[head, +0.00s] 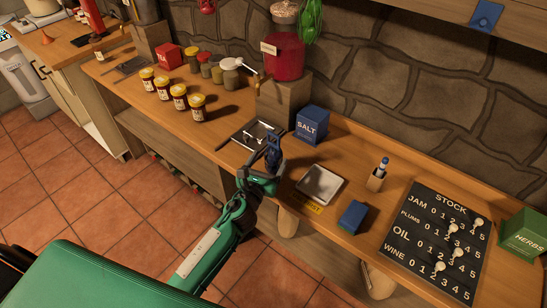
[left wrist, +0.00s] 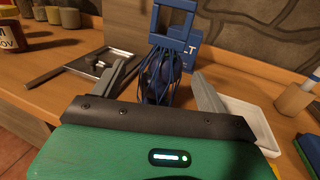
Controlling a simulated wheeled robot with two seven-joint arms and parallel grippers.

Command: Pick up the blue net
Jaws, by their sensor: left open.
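The blue net (head: 273,152) is a bundle of dark blue strands below a square blue loop, near the counter's front edge. In the left wrist view the net (left wrist: 174,52) stands between and beyond my left gripper's (left wrist: 168,78) two fingers, with a dark rounded mass low in the strands. In the head view my left gripper (head: 264,172) is at the net, partly covering its lower part. The jaws are open; I cannot tell whether a finger touches it. My right gripper is not in view.
A scale-like tray (head: 255,134) lies to the left and a white tray (head: 319,185) to the right. The blue salt box (head: 312,125) stands behind. A blue block (head: 352,216) and stock board (head: 436,241) lie farther right. Green netting (head: 309,22) hangs on the wall.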

